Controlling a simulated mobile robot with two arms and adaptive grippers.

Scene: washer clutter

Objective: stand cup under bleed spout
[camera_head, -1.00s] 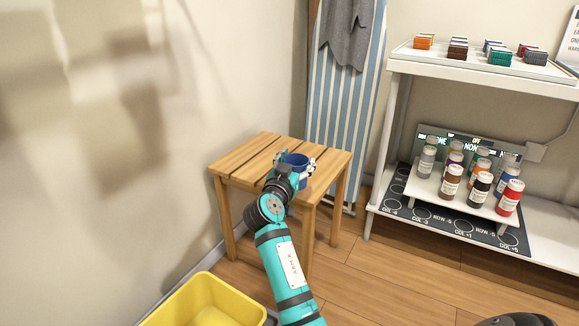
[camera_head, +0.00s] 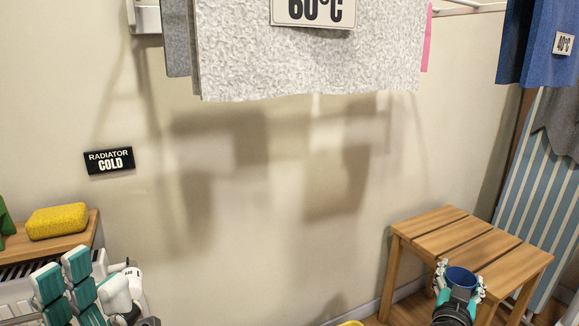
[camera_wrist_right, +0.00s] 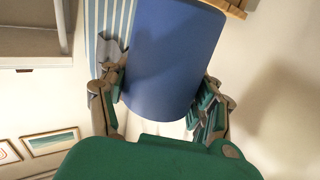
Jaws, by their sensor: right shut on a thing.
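The blue cup (camera_head: 461,276) is held upright between the fingers of my right gripper (camera_head: 460,287), in front of the wooden stool at lower right. In the right wrist view the cup (camera_wrist_right: 174,55) fills the space between the fingers (camera_wrist_right: 162,98). My left gripper (camera_head: 65,287), with teal finger pads, is at the lower left in front of the radiator; whether it is open is unclear. A white rounded fitting (camera_head: 116,292) shows beside it, partly hidden. I cannot tell whether this is the bleed spout.
A wooden shelf (camera_head: 60,246) with a yellow sponge (camera_head: 57,221) sits over the white radiator (camera_head: 18,308). A "RADIATOR COLD" sign (camera_head: 109,161) is on the wall. Grey laundry (camera_head: 310,55) hangs above. The slatted stool (camera_head: 440,228) stands right, near a striped ironing board (camera_head: 535,190).

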